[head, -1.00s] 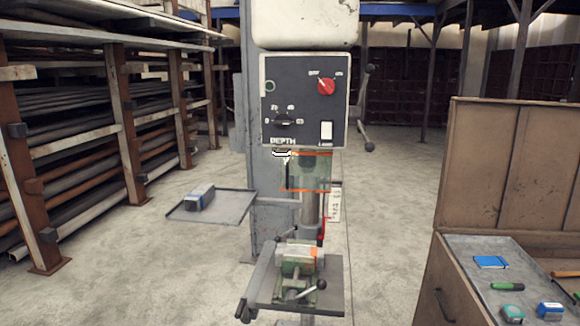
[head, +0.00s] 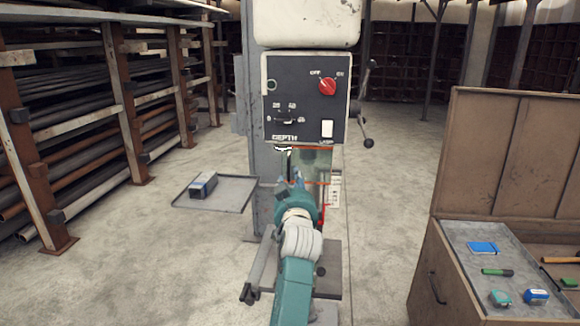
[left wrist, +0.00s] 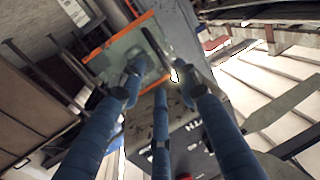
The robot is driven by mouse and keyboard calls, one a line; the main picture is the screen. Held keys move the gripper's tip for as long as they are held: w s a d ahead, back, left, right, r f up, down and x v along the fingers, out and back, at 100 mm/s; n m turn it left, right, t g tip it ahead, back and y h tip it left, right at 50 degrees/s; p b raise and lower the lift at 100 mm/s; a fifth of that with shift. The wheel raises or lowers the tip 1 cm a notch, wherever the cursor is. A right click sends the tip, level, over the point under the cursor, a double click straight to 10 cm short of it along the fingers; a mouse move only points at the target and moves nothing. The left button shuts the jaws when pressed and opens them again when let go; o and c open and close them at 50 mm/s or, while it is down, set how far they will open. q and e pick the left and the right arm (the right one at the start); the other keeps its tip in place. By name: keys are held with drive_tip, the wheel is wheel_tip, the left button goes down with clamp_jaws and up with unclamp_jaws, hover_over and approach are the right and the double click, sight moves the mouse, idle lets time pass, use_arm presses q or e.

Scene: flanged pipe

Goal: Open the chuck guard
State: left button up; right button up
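The chuck guard (head: 321,164) is a clear, greenish panel with orange edges, hanging below the drill press control panel. My arm partly hides it in the head view. In the left wrist view the guard (left wrist: 112,58) fills the upper middle, with a dark rod (left wrist: 155,46) beside it. My left gripper (head: 293,181) is at the guard's lower left part. Its blue fingers are spread apart with nothing held between them, and they show in the left wrist view (left wrist: 160,84). One fingertip overlaps the panel; I cannot tell whether it touches. My right gripper is not in view.
The control panel (head: 303,98) has a red knob (head: 327,86). A feed lever (head: 363,125) sticks out at its right. A side tray (head: 225,197) holds a small box (head: 203,186). A tool cabinet (head: 458,268) stands at right. Pipe racks line the left.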

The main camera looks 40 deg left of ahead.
sight(307, 160)
use_arm(q)
drive_tip(key=p+x, duration=0.2)
drive_tip(key=x, duration=0.7)
drive_tip(key=shift+w+a+f, duration=0.15)
drive_tip(key=shift+w+a, duration=0.05)
drive_tip(key=shift+w, duration=0.05)
clamp_jaws()
